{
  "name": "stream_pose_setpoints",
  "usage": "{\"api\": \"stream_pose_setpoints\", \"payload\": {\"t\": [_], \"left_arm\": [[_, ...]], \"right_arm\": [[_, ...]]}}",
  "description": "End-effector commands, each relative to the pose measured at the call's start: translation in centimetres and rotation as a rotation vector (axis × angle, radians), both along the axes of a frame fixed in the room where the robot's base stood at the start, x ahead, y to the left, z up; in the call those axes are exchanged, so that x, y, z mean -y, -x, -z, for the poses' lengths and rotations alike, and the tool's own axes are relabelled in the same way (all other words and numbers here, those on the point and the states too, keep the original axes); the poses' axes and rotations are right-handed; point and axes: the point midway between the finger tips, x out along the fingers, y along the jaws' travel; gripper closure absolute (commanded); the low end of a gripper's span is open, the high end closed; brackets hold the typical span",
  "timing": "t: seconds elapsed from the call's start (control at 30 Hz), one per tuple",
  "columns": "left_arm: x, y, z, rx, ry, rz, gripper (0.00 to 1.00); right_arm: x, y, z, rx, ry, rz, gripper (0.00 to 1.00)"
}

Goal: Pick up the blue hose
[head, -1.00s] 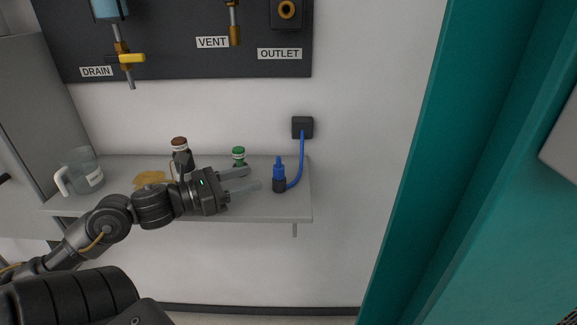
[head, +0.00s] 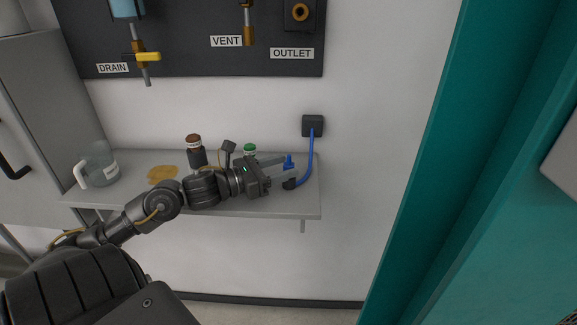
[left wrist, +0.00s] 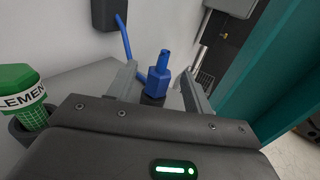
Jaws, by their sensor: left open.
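The blue hose (head: 309,158) runs down from a dark wall box (head: 312,126) to a blue connector (head: 289,162) in a dark holder (head: 290,184) at the shelf's right end. In the left wrist view the connector (left wrist: 158,75) stands upright between my open fingers, with a gap visible at its right. My left gripper (head: 288,168) is open around the connector and partly hides it in the head view. In the left wrist view the left gripper (left wrist: 160,80) has the hose (left wrist: 123,36) beyond its left finger. My right gripper is not in view.
A green-capped bottle (head: 249,148) stands close behind my gripper; it shows at left in the wrist view (left wrist: 20,95). A brown-capped bottle (head: 194,145) and a glass jug (head: 98,165) stand further left on the grey shelf (head: 130,190). A teal panel (head: 420,200) rises at right.

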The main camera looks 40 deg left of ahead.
Motion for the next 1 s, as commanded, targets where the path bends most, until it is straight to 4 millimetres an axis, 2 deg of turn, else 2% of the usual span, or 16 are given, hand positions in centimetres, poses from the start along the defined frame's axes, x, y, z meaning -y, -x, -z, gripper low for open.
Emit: {"api": "stream_pose_setpoints", "payload": {"t": [0.03, 0.2, 0.53, 0.9, 1.0], "left_arm": [[0.1, -0.7, -0.4, 0.003, 0.001, -0.001, 0.49], [0.7, -2.0, -0.2, 0.001, 0.002, -0.001, 0.49], [0.9, -2.3, 0.0, 0.0, 0.0, 0.0, 0.5], [0.9, -2.3, 0.0, 0.0, 0.0, -0.001, 0.98], [0.9, -2.2, 0.0, 0.001, 0.0, -0.001, 0.98]], "right_arm": [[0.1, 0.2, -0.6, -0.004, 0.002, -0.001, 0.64], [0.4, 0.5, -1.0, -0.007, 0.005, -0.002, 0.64], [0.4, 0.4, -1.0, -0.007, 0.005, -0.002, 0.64], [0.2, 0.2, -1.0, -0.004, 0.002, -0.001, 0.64], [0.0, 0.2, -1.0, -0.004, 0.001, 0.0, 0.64]]}}
